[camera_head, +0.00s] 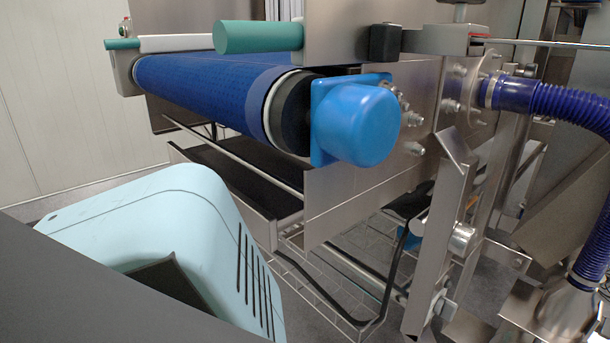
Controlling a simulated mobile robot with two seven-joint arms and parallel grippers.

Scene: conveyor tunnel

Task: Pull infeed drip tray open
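A shallow metal tray (262,228) with a dark inside sits low beneath the blue conveyor belt (195,88), and it appears to be the infeed drip tray. Its pale metal wall faces me, and part of its dark inside shows below the belt. Its right end goes behind a metal side plate (345,190). I cannot tell how far out it stands or see a clear handle. Neither of my grippers shows in this view, so nothing of mine is seen touching the tray.
A blue motor cover (360,122) juts out at the belt's near end. A wire basket (330,290) lies below the tray. A ribbed blue hose (545,98) and metal uprights (440,240) crowd the right. A pale wall (60,100) stands at the left.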

